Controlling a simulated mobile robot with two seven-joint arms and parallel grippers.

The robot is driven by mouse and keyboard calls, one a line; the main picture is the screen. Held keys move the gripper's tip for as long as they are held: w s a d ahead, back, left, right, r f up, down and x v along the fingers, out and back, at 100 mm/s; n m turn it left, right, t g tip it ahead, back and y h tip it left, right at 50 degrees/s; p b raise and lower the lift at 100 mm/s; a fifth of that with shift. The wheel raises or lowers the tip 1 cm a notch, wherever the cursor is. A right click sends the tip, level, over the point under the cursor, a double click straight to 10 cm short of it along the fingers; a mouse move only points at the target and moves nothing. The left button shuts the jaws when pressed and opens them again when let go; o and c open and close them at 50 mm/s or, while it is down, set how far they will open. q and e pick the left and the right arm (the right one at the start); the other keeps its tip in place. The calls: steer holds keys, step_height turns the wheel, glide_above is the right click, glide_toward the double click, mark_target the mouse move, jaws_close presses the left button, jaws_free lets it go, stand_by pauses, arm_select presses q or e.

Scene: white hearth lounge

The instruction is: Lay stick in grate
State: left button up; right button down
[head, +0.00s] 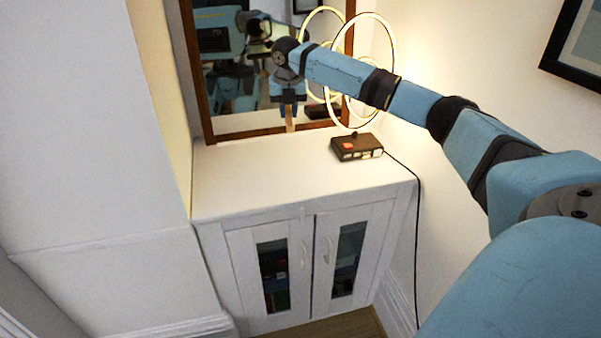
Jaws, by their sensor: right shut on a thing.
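My right gripper (288,112) is above the back of a white cabinet, in front of the mirror, pointing down. It is shut on a pale wooden stick (290,126), of which a short upright piece shows below the fingers. I cannot tell whether the stick's lower end touches the cabinet top. The grate is not in view. My left gripper is not in view.
The white cabinet (270,178) has two glazed doors. A dark box-shaped device (356,147) sits on its top at the right, beside a glowing ring lamp (391,62). The brown-framed mirror (240,132) stands behind. A white wall projection (80,130) is at left.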

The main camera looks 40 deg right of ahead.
steer(key=d+n, duration=0.2)
steer(key=b, duration=0.4)
glide_toward(294, 169)
steer(key=f, duration=0.7)
steer(key=shift+w+d, duration=0.3)
steer(key=shift+w, duration=0.1)
steer(key=c, duration=1)
jaws_free()
